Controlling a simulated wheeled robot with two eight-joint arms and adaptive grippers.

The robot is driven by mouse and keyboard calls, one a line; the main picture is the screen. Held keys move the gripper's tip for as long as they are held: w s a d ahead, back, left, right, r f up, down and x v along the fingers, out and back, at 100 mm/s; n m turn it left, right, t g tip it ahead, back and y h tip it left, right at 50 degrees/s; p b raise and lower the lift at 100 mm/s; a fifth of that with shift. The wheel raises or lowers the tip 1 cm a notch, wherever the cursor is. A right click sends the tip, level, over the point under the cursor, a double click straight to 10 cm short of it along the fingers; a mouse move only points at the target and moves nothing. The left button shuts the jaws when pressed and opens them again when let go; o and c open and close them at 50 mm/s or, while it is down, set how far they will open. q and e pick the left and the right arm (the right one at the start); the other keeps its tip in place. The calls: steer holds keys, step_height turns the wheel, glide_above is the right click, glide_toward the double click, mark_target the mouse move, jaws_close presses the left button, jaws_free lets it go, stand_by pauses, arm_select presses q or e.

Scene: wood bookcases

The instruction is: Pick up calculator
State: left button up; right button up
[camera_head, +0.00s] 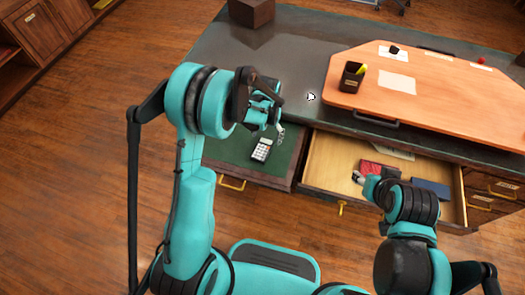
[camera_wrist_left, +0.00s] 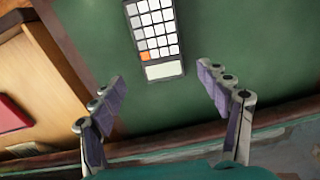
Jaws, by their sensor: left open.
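A calculator (camera_head: 262,149), dark with pale keys, lies on a green surface (camera_head: 228,152) beside the open drawer. In the left wrist view the calculator (camera_wrist_left: 153,30) shows white keys, one orange key and a pale display, with its top end cut off by the frame. My left gripper (camera_head: 278,122) is above the green surface, close to the calculator. In the left wrist view the left gripper (camera_wrist_left: 161,78) is open and empty, with the calculator beyond its fingertips and not between them. My right gripper (camera_head: 359,178) is over the open drawer, small and partly hidden by its arm.
The open wooden drawer (camera_head: 328,165) holds a red item (camera_head: 372,168) and a dark blue item (camera_head: 431,188). On the desk, an orange board (camera_head: 440,103) bears a black pen cup (camera_head: 352,76) and papers. A dark brown box (camera_head: 251,12) stands at the back. Floor on the left is clear.

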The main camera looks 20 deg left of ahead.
mark_target(266, 142)
arm_select(q)
steer(key=f, duration=0.1)
steer(key=f+b, duration=0.1)
steer(key=f, duration=0.1)
steer(key=shift+w+a+f, duration=0.2)
steer(key=shift+w+f, duration=0.05)
steer(key=shift+f, duration=0.15)
steer(key=shift+r, duration=0.1)
steer(key=c, duration=1.3)
steer(key=shift+r, duration=0.15)
